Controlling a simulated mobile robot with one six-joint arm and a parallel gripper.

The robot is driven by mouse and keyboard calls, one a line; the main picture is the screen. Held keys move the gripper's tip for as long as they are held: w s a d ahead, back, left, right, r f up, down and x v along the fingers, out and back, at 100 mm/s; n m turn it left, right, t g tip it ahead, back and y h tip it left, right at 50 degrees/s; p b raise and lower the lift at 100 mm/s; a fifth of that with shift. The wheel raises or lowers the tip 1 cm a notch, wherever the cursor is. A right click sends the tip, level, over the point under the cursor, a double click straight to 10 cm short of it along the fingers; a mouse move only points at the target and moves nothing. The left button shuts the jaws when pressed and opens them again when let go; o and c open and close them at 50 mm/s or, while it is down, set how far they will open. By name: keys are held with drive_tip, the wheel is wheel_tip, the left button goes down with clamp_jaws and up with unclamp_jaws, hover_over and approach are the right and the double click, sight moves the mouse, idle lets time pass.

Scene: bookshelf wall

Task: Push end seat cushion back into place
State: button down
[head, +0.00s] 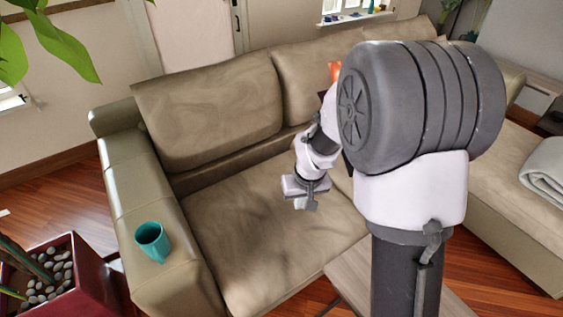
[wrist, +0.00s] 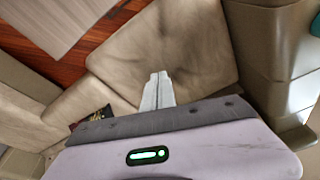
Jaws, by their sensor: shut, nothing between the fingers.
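The end seat cushion (head: 255,225) is a tan, creased cushion at the left end of the sofa, beside the left armrest (head: 165,235). In the head view a strip of bare sofa shows between its rear edge and the back cushion (head: 210,110). My gripper (head: 306,205) is over the right part of the seat cushion, pointing down. In the wrist view the pale fingers of my gripper (wrist: 158,85) are together and empty, in front of the seat cushion (wrist: 190,40). I cannot tell whether they touch it. My arm hides the seat farther right.
A teal mug (head: 151,240) stands on the left armrest. A wooden table (head: 350,280) is close to the sofa's front, partly behind my arm. A red planter (head: 75,285) with stones stands left of the armrest. A folded grey blanket (head: 545,170) lies on the right section.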

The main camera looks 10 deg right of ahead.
drive_tip(key=s+d+f+n+g, duration=0.1)
drive_tip(key=s+f, duration=0.1)
drive_tip(key=f, duration=0.9)
drive_tip(key=s+d+f+n+g, duration=0.1)
drive_tip(key=f, duration=1.1)
drive_tip(key=s+d+f+n+p, duration=0.1)
drive_tip(key=s+f+n, duration=0.1)
drive_tip(key=f, duration=1)
drive_tip(key=shift+s+f+g, duration=0.15)
drive_tip(key=shift+s+g, duration=0.15)
drive_tip(key=shift+g, duration=0.1)
wheel_tip(320, 180, down, 10)
drive_tip(key=b, duration=0.4)
drive_tip(key=shift+b, duration=0.4)
drive_tip(key=shift+r, duration=0.25)
